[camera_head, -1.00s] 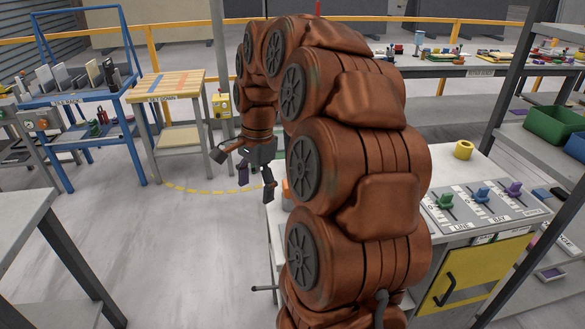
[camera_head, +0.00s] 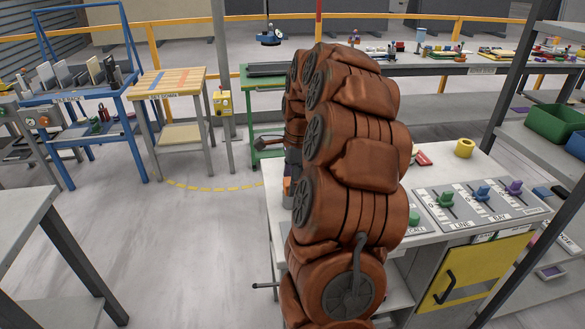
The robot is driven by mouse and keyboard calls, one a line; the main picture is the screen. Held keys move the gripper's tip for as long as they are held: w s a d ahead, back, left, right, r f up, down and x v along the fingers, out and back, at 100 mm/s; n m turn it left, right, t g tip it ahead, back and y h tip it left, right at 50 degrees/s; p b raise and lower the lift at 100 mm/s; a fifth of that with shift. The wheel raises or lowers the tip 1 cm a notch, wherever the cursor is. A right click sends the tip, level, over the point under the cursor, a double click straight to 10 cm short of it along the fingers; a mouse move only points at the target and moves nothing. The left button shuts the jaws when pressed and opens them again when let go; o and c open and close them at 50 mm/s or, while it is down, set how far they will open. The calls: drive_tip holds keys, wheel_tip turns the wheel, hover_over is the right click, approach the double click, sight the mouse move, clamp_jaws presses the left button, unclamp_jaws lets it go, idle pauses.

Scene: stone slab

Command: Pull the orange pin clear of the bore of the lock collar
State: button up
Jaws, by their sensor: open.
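My arm stands in front of the white bench and hides much of its left part. My gripper (camera_head: 272,145) shows only in part at the left side of the arm, above the bench's left edge. Its jaws are open, and I see nothing held in them. A small orange patch (camera_head: 288,187) shows low beside the arm, below the gripper; I cannot tell whether it is the pin. The lock collar and its bore cannot be made out and may be hidden behind my arm.
The white bench (camera_head: 452,178) carries a yellow ring (camera_head: 464,148), a red item (camera_head: 423,158) and a panel (camera_head: 478,206) with green, blue and purple levers. Open floor (camera_head: 205,240) lies at left.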

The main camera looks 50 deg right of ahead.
drive_tip(key=shift+w+a+f, duration=0.1)
drive_tip(key=shift+f, duration=1.05)
drive_tip(key=c, duration=1.4)
drive_tip(key=shift+r, duration=0.2)
drive_tip(key=shift+r+p, duration=0.6)
drive_tip(key=shift+r, duration=2.1)
drive_tip(key=shift+r+p, duration=0.45)
drive_tip(key=shift+r, duration=2.55)
